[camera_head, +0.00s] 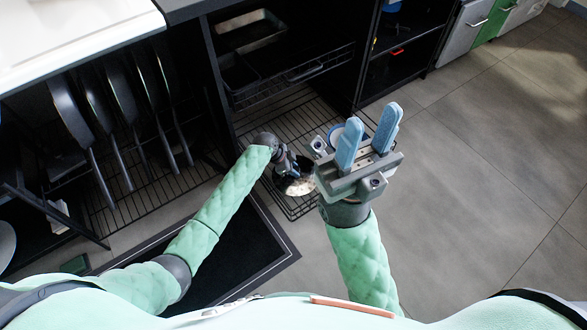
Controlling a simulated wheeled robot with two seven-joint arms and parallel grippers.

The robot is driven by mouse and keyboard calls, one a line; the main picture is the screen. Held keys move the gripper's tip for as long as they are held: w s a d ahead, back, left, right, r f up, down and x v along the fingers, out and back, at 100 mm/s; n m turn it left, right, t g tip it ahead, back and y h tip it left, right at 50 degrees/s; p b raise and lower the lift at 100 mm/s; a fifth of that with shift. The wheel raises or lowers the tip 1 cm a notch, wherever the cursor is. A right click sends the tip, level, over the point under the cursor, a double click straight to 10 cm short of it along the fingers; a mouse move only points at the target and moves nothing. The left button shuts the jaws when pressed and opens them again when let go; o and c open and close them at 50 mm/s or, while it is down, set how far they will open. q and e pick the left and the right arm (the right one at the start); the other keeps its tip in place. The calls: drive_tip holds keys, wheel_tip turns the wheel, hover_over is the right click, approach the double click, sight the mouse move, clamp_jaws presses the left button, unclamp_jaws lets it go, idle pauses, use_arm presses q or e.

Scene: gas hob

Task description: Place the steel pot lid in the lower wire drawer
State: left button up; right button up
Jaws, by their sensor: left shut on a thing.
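The steel pot lid (299,187) is a small shiny round shape, partly hidden by my grippers. My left gripper (291,168) is shut on it and holds it over the front end of the lower wire drawer (262,131). That drawer is pulled out at floor level and its back part is bare wire. I cannot tell whether the lid touches the wires. My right gripper (368,134) has two blue fingers, which are apart with nothing between them. It is to the right of the lid, nearer the camera, and hides the drawer's right front.
An upper wire drawer (305,72) is above, with a metal tray (250,30) behind it. A white and blue round object (337,133) shows partly behind my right gripper. Several dark pans (72,113) stand in a rack on the left. The floor (480,170) on the right is clear.

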use_arm(q)
drive_tip(key=shift+f, duration=0.15)
drive_tip(key=o, duration=1.1)
